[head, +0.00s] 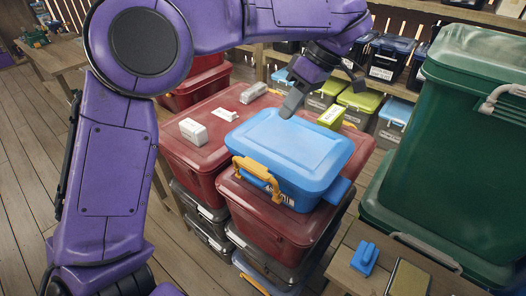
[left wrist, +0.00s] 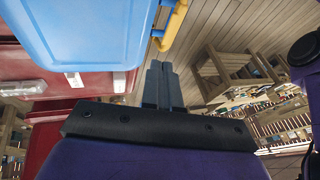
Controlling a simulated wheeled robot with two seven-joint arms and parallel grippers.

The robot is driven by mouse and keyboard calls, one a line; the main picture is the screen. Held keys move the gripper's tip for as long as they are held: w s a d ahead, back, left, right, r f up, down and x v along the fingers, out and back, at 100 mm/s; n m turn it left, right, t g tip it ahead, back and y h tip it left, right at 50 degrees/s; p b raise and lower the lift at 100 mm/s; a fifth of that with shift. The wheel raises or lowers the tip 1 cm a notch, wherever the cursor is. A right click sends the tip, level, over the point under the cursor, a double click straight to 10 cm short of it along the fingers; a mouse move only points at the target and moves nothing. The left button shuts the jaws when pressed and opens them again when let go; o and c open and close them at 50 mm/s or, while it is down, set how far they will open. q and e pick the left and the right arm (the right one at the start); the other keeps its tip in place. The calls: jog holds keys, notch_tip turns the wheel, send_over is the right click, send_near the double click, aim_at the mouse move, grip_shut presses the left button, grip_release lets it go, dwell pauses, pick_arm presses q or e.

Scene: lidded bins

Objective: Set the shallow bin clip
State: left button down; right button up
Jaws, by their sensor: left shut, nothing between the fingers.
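The shallow blue bin (head: 290,150) with its blue lid sits on top of a red lidded bin (head: 265,215). A yellow-orange clip (head: 256,173) is on its near-left side, and it stands out from the wall; I cannot tell whether it is latched. My left gripper (head: 292,104) is shut and empty, pointing down at the lid's far edge; I cannot tell if it touches. In the left wrist view the shut fingers (left wrist: 158,84) are beside the blue lid (left wrist: 75,30), just below the yellow clip (left wrist: 172,24). My right gripper is out of view.
A large green bin (head: 455,150) stands at right. A blue block (head: 364,258) lies on a wooden surface in front. Shelves of bins stand behind.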

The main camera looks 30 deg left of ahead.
pick_arm(q)
jog(key=a+f, duration=0.1)
jog(key=f, duration=0.4)
jog(key=a+f+b, duration=0.1)
jog(key=f, duration=0.2)
jog(key=shift+s+a, duration=0.1)
jog(key=shift+a, duration=0.2)
jog(key=s+a+f, duration=0.1)
jog(key=s+f, duration=0.2)
jog(key=s, duration=0.1)
jog(key=shift+s+f+p, duration=0.3)
jog(key=shift+f+p, duration=0.1)
